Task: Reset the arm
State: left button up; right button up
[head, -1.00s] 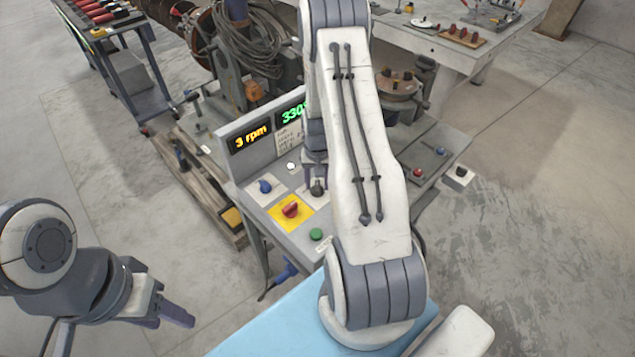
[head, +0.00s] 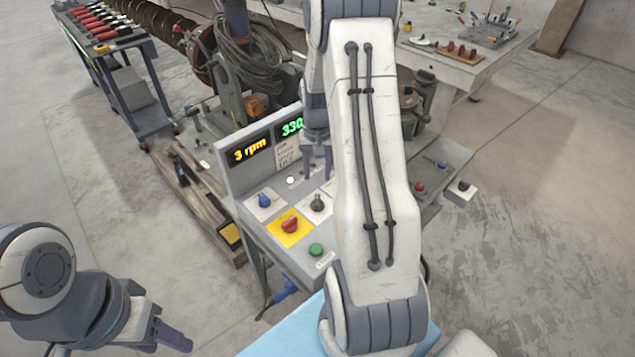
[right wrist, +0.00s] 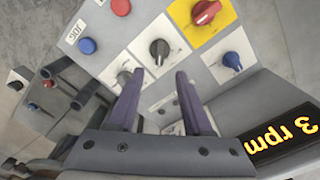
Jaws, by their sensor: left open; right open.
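My right gripper (head: 318,168) is open and empty above the control panel (head: 288,257). In the right wrist view its two fingers (right wrist: 156,85) stand apart, and the black knob (right wrist: 160,50) shows beyond their tips, not touched. In the head view the black knob (head: 317,203) sits on a white plate. A red knob (head: 291,225) on a yellow plate, a blue knob (head: 264,201) and a green button (head: 316,249) are beside it. The displays read "3 rpm" (head: 249,149) and "330" (head: 292,127), the latter partly hidden by my right arm. My left gripper (head: 172,338) is open, low at left, away from the panel.
A machine with coiled cables (head: 245,60) stands behind the panel. A tool cart (head: 130,75) is at the upper left, and a workbench (head: 450,68) at the upper right. A light blue surface (head: 290,335) is at the bottom.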

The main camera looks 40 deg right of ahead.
jog(key=shift+r, duration=0.15)
dwell(0.4)
jog(key=s+a+r+n, duration=0.1)
jog(key=a+r+n, duration=0.25)
jog(key=a, duration=0.65)
jog(key=s+a+r+n, duration=0.1)
jog(key=a+r+n, duration=0.25)
jog(key=a, duration=0.65)
jog(key=s+a+r+n, duration=0.1)
jog(key=s+a+n, duration=0.3)
jog(key=s+a, duration=0.3)
jog(key=s+a+r+n+y+b, duration=0.1)
jog(key=s+a+r+n, duration=0.1)
jog(key=s+a+n, duration=0.2)
jog(key=s+a, duration=0.3)
jog(key=s, duration=0.5)
jog(key=shift+s+r+n+b, duration=0.2)
jog(key=shift+r+n+b, duration=0.1)
